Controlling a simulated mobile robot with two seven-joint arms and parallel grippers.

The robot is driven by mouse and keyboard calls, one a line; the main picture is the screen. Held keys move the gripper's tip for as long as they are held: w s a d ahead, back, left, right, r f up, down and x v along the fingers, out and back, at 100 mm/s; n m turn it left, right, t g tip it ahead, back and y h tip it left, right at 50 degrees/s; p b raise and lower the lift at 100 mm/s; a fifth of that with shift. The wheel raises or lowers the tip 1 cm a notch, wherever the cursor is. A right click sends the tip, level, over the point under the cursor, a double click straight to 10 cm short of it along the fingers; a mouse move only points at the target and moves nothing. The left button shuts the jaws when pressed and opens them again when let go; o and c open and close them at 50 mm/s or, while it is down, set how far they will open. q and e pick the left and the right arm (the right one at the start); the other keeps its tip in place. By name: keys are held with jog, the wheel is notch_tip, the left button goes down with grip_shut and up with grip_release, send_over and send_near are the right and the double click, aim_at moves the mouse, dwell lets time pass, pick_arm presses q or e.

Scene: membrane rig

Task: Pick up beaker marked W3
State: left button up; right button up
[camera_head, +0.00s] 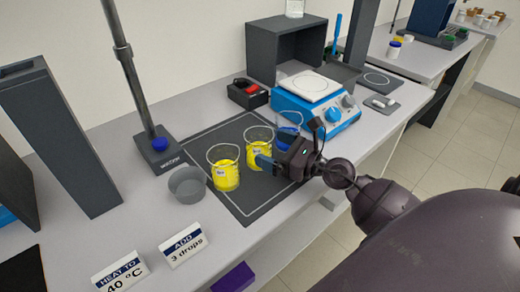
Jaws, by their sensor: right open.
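Three glass beakers stand on the dark mat. The left beaker (225,176) and the middle beaker (256,154) hold yellow liquid; the third beaker (289,121) holds blue liquid and is partly hidden by my right gripper. Small white labels show on the yellow ones, but the marks are too small to read, so I cannot tell which is W3. My right gripper (291,144) is open, coming in from the right. One finger overlaps the lower right of the middle beaker in the picture; I cannot tell whether they touch. My left gripper is not in view.
A grey bowl (187,184) stands left of the mat (247,204). A stand (158,149), a blue hotplate (316,99) and a black-and-red device (247,94) stand behind. Two signs (183,248) (120,272) stand at the front. The front right of the mat is clear.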

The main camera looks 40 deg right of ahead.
aim_at(248, 138)
jog(key=shift+p+x, duration=0.35)
jog(key=shift+x, duration=1.95)
jog(key=shift+s, duration=0.1)
jog(key=shift+c, duration=0.5)
jog(key=c, duration=1)
